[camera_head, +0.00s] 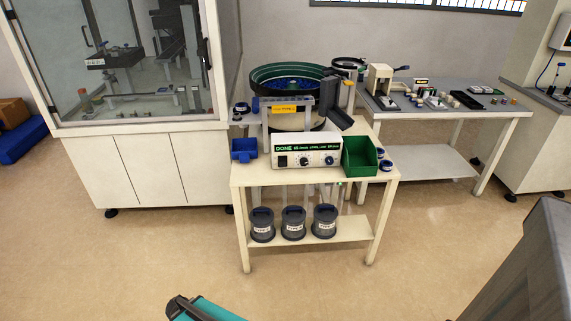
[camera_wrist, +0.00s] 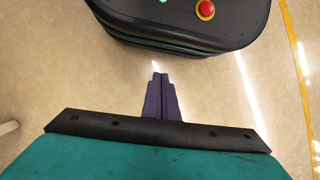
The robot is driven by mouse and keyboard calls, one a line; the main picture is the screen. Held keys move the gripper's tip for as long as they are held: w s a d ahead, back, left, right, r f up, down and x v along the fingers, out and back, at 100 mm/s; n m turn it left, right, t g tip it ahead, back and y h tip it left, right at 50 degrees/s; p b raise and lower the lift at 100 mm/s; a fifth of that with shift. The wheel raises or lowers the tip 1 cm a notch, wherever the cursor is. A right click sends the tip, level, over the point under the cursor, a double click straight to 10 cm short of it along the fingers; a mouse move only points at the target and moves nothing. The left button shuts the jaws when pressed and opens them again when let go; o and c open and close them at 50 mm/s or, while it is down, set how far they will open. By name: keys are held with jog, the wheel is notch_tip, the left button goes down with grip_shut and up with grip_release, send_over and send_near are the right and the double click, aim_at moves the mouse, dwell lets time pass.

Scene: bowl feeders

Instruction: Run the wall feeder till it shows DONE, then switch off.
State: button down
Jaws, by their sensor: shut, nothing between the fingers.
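A bowl feeder (camera_head: 290,75) with a dark rim and green inner track stands on the cream table in the middle of the head view, with blue parts in its bowl. In front of it is a white control box (camera_head: 293,160) with a dark green strip (camera_head: 307,146) that reads DONE, followed by text too small to read. Several dark knobs sit on its face; their settings are too small to tell. A smaller bowl (camera_head: 349,63) stands behind, nearer the wall. I cannot tell which is the wall feeder. My gripper (camera_wrist: 159,76) is shut and empty over bare floor, away from the box.
A blue bin (camera_head: 244,150) and a green bin (camera_head: 360,156) flank the box. Several dark canisters (camera_head: 293,224) stand on the lower shelf. A glass cabinet (camera_head: 150,60) is left; a grey bench (camera_head: 450,112) with small items is right. Floor in front is clear.

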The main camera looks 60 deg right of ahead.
jog(key=w+d+r+n+t+y, duration=0.1)
jog(key=w+d+r+t, duration=0.1)
jog(key=w+d+r, duration=0.35)
jog(key=w+d+r+t, duration=0.1)
jog(key=w+d+r, duration=0.1)
jog(key=w+d, duration=0.6)
jog(key=w+d+r+n+t+b, duration=0.1)
jog(key=w+d+r, duration=0.1)
jog(key=d+r, duration=0.45)
jog(key=w+d+r+t, duration=0.2)
jog(key=d+r, duration=0.1)
jog(key=d, duration=0.7)
jog(key=s+d+r+n+t+h+b, duration=0.1)
jog(key=s+d+r+n+t+h, duration=0.2)
jog(key=d+r, duration=1.4)
jog(key=s+d+r+t, duration=0.1)
jog(key=s+d+r, duration=0.9)
jog(key=d, duration=0.5)
notch_tip(320, 180, up, 2)
jog(key=shift+s+r+n+h+b, duration=0.25)
jog(key=shift+s+n+h+b, duration=0.05)
jog(key=shift+s+n+b, duration=0.1)
jog(key=shift+w, duration=0.1)
